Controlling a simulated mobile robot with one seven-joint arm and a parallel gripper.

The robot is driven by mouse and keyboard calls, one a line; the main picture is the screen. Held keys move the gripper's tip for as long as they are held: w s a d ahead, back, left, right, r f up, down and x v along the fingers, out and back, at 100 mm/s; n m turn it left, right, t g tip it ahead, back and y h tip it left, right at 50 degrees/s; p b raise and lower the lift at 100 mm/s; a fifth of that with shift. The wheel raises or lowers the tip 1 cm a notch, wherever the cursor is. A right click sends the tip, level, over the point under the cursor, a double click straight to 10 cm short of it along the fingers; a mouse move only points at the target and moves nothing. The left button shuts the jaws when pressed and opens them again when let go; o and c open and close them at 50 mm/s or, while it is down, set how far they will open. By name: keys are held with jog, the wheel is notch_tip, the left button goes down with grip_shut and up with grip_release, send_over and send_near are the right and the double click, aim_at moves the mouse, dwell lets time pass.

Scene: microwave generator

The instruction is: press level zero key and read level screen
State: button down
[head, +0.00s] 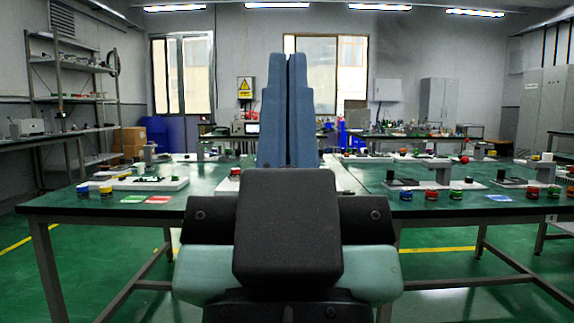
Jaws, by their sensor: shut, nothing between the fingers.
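My gripper (288,62) stands in the middle of the head view, its two blue fingers pointing up and pressed together with only a thin seam between them. It holds nothing. Behind it, just left of the fingers, a small grey instrument with a lit bluish screen (252,128) sits on the far bench. It may be the microwave generator, but it is too small to tell. Its keys and any reading cannot be made out. My fingers hide what lies directly behind them, and my gripper is well apart from the instrument.
A green-topped table (75,206) spans the front, with coloured jars (106,190) at left and more jars (432,194) at right. White base plates (180,184) with apparatus stand on it. A shelf rack (72,75) is at back left, a grey cabinet (437,100) at back right.

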notch_tip(320, 180, up, 42)
jog(key=p, duration=3.9)
jog(key=shift+r+p, duration=0.15)
jog(key=shift+p, duration=0.15)
jog(key=shift+w, duration=0.1)
